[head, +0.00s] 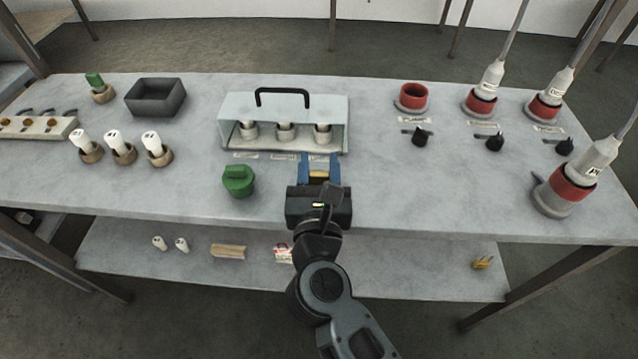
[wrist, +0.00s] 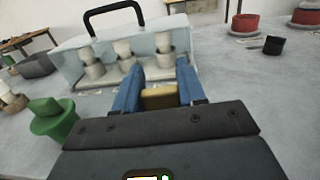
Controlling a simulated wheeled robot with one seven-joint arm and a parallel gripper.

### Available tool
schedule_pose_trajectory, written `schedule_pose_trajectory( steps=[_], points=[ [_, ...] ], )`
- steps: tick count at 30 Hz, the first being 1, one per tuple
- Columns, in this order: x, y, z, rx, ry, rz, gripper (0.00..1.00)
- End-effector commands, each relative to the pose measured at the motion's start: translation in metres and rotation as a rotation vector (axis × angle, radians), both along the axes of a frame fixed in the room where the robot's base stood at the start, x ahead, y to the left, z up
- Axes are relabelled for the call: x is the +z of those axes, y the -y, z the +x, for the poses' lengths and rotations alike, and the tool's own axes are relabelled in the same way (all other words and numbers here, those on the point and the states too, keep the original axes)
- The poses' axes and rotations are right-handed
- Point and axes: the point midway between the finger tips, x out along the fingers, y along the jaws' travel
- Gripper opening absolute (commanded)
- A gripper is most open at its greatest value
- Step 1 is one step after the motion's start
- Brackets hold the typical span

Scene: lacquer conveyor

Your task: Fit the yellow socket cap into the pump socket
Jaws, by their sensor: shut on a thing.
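My gripper (head: 319,159) has blue fingers and is shut on a small yellow block-like piece, the yellow socket cap (head: 319,174), above the table's front part. In the wrist view the cap (wrist: 159,98) sits between the fingers (wrist: 159,68), deep toward the palm; its lower part is hidden. The open red socket (head: 413,96) at the right back has no plug in it and looks like the pump socket; it also shows in the wrist view (wrist: 245,24). My gripper is well to its left and nearer the front, apart from it.
A grey hood with a black handle (head: 283,98) stands just beyond my gripper over several white pieces. A green knob-shaped piece (head: 238,181) is to the left. Plugged red sockets (head: 481,103) and black switches (head: 422,137) are at right. The table between gripper and open socket is mostly clear.

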Motion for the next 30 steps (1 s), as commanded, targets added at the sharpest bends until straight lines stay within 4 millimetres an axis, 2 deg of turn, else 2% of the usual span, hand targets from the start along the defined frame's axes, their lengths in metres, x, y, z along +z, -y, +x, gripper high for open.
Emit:
schedule_pose_trajectory(
  steps=[3, 13, 17, 21, 30],
  points=[
    [-0.001, 0.000, 0.000, 0.000, -0.002, 0.000, 0.10],
    [0.004, 0.000, 0.000, 0.000, -0.002, 0.001, 0.10],
    [0.019, 0.000, 0.000, 0.000, 0.000, 0.002, 0.10],
    [0.046, 0.000, 0.000, 0.000, 0.002, 0.004, 0.10],
    [0.083, 0.064, -0.028, -0.003, -0.001, 0.001, 0.10]
  ],
)
